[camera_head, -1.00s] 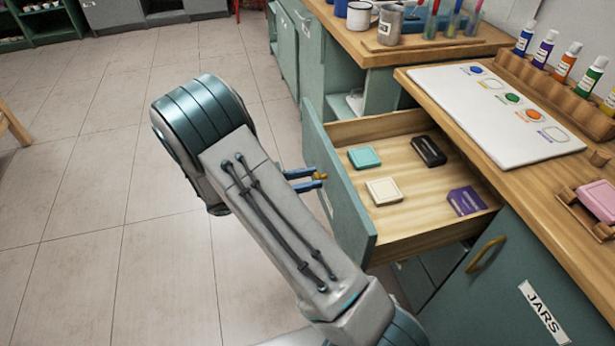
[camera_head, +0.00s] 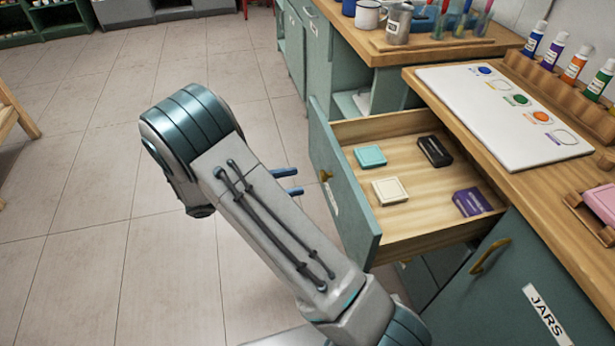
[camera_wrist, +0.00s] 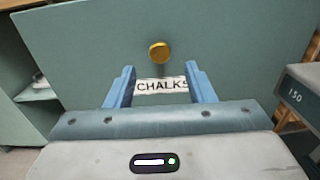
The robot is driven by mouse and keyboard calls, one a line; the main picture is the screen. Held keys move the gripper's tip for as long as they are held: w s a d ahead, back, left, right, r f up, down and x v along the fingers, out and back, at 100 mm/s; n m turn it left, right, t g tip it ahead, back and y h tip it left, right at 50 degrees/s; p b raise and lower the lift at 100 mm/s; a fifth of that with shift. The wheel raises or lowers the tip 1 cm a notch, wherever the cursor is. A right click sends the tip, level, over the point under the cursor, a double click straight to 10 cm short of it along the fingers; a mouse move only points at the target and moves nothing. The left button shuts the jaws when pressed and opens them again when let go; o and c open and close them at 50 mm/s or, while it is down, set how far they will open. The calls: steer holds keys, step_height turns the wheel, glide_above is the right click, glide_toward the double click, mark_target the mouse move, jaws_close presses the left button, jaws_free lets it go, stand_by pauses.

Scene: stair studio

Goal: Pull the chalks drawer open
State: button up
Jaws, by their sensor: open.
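The chalks drawer (camera_head: 417,218) stands pulled out of the counter, its wooden inside in view. Its green front (camera_head: 343,190) carries a brass knob (camera_head: 325,175), and in the wrist view the front (camera_wrist: 90,50) shows the knob (camera_wrist: 159,52) above a "CHALKS" label (camera_wrist: 161,85). My gripper (camera_head: 295,182) is open and empty, a short way left of the drawer front and apart from the knob. In the wrist view its two blue fingers (camera_wrist: 160,75) point at the front, with the knob beyond their tips.
The drawer holds a teal box (camera_head: 370,156), a cream box (camera_head: 390,190), a black box (camera_head: 434,151) and a purple box (camera_head: 471,202). A cabinet labelled "JARS" (camera_head: 500,290) is to the right. The tiled floor (camera_head: 80,200) at left is clear.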

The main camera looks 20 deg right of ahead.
steer(key=a, duration=0.8)
steer(key=shift+w, duration=0.2)
steer(key=shift+d, duration=0.1)
steer(key=s+d+r+m+t+y+p, duration=0.1)
steer(key=s+d+r+m+y+p, duration=0.2)
steer(key=r, duration=0.6)
steer(key=s+d+r+m+t+y+p, duration=0.1)
steer(key=s+d+r+m+y+p, duration=0.3)
steer(key=s+r+m+y+p, duration=0.3)
steer(key=s+d+r+m+t+y+p, duration=0.1)
steer(key=s+d+r+m+y+p, duration=0.2)
steer(key=r, duration=0.8)
steer(key=s+m+y+p, duration=0.2)
steer(key=s+m+y, duration=0.2)
steer(key=y, duration=0.1)
steer(key=shift+d+m+t, duration=0.2)
steer(key=shift+m+t, duration=0.1)
steer(key=shift+t, duration=0.1)
